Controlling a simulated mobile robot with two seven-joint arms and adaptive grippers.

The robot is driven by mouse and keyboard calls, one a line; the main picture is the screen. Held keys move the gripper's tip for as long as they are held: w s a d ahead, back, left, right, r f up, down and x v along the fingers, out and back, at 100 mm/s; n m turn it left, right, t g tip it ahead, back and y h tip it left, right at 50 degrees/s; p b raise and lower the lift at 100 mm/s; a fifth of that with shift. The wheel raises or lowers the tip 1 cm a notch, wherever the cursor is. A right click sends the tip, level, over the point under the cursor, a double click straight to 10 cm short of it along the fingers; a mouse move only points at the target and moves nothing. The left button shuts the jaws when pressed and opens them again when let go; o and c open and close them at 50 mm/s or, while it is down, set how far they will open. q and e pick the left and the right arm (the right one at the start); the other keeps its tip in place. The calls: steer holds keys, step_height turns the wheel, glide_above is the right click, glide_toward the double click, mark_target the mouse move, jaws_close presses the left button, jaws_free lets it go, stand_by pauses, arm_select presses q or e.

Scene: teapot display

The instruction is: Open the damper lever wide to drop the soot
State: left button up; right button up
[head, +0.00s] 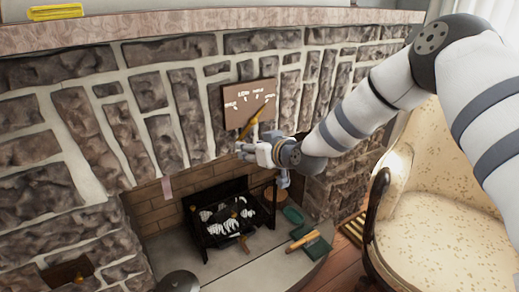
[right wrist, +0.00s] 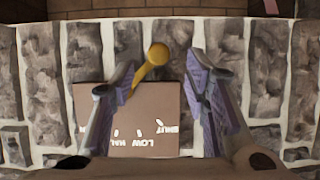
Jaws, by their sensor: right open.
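The damper lever is a yellow-gold handle (head: 252,122) on a brown plate (head: 232,100) with white lettering, fixed to the stone chimney front. In the head view it slants up and right, above my right gripper (head: 245,150). In the right wrist view the lever's rounded knob (right wrist: 159,54) shows between the open fingers of my right gripper (right wrist: 160,72), nearer the left finger, which hides part of its shaft. Contact cannot be told. The plate (right wrist: 150,110) appears upside down there, its lettering partly readable. No soot can be made out. My left gripper is out of view.
Below is the firebox with a black grate (head: 225,218) holding dark and white pieces. A green dustpan (head: 302,242) and a brush (head: 305,240) lie on the hearth (head: 255,268). A cream armchair (head: 430,180) stands right; the mantel (head: 200,25) runs above.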

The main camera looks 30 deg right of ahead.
steer(key=v, duration=0.5)
steer(key=shift+s, duration=0.1)
steer(key=s+a+f+g+p, duration=0.1)
steer(key=s+a+f+g, duration=0.25)
steer(key=s+f, duration=0.75)
steer(key=s+a+f+g+p, duration=0.1)
steer(key=s+a+f+g, duration=0.3)
steer(key=s+f, duration=0.75)
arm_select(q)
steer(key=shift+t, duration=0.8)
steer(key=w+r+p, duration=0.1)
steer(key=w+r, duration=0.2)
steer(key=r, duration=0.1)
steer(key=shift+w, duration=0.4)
arm_select(e)
steer(key=s+d+m+g+h, duration=0.1)
steer(key=s+g, duration=0.7)
steer(key=s, duration=2.1)
steer(key=shift+s+f, duration=0.35)
steer(key=shift+f, duration=0.1)
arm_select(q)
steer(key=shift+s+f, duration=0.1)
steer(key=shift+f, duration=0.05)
arm_select(e)
steer(key=shift+o, duration=0.2)
steer(key=shift+d+f, duration=0.15)
